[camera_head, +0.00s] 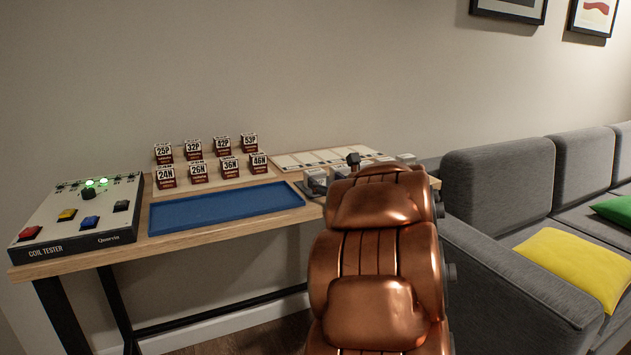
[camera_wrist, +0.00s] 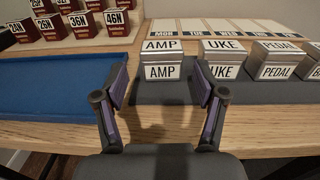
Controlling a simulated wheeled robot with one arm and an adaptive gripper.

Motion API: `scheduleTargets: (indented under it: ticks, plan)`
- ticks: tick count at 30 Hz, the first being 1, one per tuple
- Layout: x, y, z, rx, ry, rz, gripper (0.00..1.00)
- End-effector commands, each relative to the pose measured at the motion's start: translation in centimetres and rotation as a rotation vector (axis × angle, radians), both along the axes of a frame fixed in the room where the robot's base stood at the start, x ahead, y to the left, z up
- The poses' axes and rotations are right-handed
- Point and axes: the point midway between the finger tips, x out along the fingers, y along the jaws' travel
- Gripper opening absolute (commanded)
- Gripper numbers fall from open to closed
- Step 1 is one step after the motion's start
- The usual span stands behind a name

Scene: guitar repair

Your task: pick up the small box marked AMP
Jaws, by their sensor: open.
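The small box marked AMP (camera_wrist: 162,70) shows in the wrist view as a silvery box with white AMP labels on its top and front. It stands on a dark mat (camera_wrist: 186,95) near the table's front edge. My gripper (camera_wrist: 164,92) is open and empty. Its two fingers stand in front of the AMP box, one to each side, and the right finger partly covers the UKE box. In the head view my arm hides most of this area, and I cannot tell the AMP box's label there.
The UKE box (camera_wrist: 224,64) and PEDAL box (camera_wrist: 278,62) stand to the right in the same row. A blue tray (camera_head: 226,207) lies to the left, with several red-and-white numbered boxes (camera_head: 198,173) behind it. A coil tester (camera_head: 82,215) sits at the far left. A grey sofa (camera_head: 500,190) is at right.

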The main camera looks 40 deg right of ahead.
Motion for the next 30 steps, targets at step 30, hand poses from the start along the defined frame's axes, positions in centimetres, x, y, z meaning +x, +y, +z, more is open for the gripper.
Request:
scheduleTargets:
  ticks: [30]
  plan:
    - [3.7, -1.4, 0.1, 0.003, 0.002, -0.002, 0.35]
